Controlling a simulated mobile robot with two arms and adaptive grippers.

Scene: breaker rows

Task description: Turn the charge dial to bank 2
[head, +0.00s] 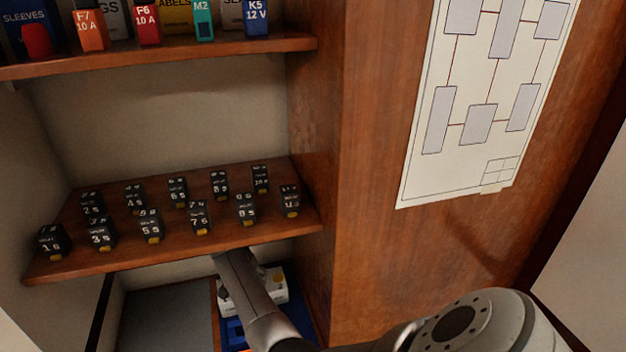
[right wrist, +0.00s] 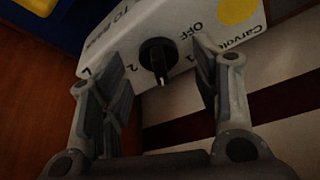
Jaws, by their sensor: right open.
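The charge dial (right wrist: 157,55) is a black knob on the face of a white box (right wrist: 115,35) in the right wrist view. Printed marks OFF, 1 and 2 show around it; a small pale mark is at the knob's lower end in the picture. I cannot tell surely which mark it points to. My right gripper (right wrist: 157,80) is open, with one finger on each side of the dial; I cannot tell whether either touches it. In the head view the white box (head: 272,284) is low under the shelf, partly hidden by my right arm. My left gripper is not in view.
A wooden shelf (head: 160,258) with several black breakers is just above my right arm. An upper shelf (head: 160,56) holds coloured fuses and boxes. A wooden side panel (head: 375,270) with a diagram sheet (head: 420,185) bounds the right. Blue material (head: 232,332) lies by the white box.

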